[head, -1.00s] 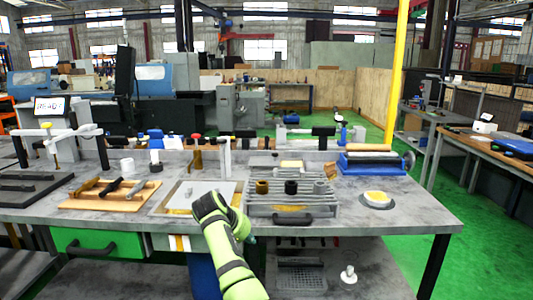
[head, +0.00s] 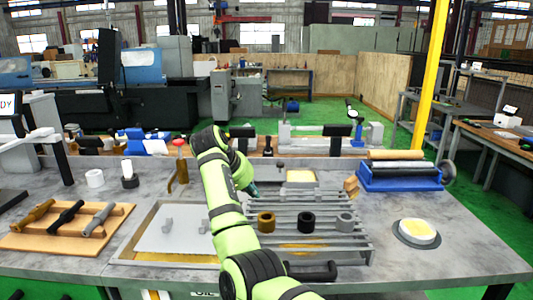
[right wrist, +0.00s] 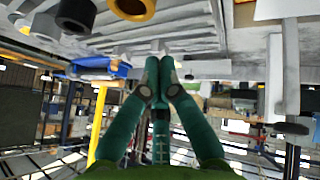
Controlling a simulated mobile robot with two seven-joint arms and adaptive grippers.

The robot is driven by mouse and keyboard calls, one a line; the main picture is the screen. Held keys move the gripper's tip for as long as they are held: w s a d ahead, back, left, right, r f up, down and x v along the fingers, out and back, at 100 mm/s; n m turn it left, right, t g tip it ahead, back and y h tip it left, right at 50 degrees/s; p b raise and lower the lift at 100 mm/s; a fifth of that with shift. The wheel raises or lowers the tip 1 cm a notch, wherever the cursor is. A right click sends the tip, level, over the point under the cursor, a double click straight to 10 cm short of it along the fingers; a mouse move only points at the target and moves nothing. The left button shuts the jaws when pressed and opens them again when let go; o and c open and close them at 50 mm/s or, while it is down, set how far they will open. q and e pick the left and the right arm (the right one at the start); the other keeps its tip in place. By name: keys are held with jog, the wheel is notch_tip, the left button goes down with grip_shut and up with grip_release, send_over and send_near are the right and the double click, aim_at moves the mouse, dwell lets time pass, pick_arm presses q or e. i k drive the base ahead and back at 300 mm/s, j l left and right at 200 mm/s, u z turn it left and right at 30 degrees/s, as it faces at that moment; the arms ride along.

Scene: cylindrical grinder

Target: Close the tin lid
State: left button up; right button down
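No lid is clearly recognisable as the tin's. A small pale rectangular container (head: 301,177) with cream contents stands behind the slatted rack. A round, shallow, white-rimmed dish (head: 417,233) with pale yellow contents sits on a grey disc at the table's right. My right gripper (head: 254,189) is over the rack's back left part, left of and nearer than the rectangular container, apart from the round dish. In the right wrist view its green fingers (right wrist: 164,72) converge with tips together and nothing visible between them. My left gripper is out of view.
The slatted rack (head: 345,245) holds a brown, a black and a grey ring. A shallow tray (head: 150,243) lies left of my arm, and a board (head: 60,235) with tools farther left. A blue roller stand (head: 400,179) is at back right. The table around the dish is clear.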

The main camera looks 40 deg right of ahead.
aim_at(278, 172)
jog(key=i+l, duration=0.8)
